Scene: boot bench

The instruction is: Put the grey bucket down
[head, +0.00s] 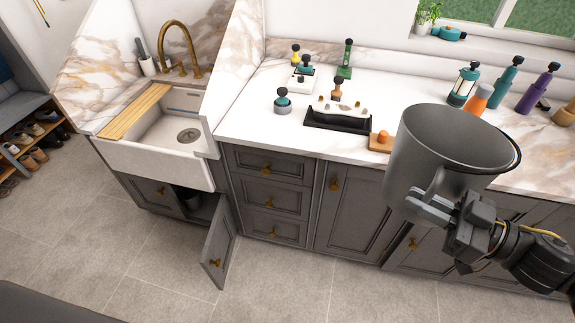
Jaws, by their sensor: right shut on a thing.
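The grey bucket (425,150) is a large round pail, held up in the air at the right, roughly upright with its open top showing. It hides part of the counter and cabinets behind it. My right gripper (432,203) is shut on the bucket at its near side, by a small handle there. Whether the bucket touches the counter edge cannot be told, but it appears in front of it. My left gripper is not in the view.
A white sink (170,135) is at the left. A cabinet door (218,250) stands open below it. The tiled floor (300,295) in front is clear.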

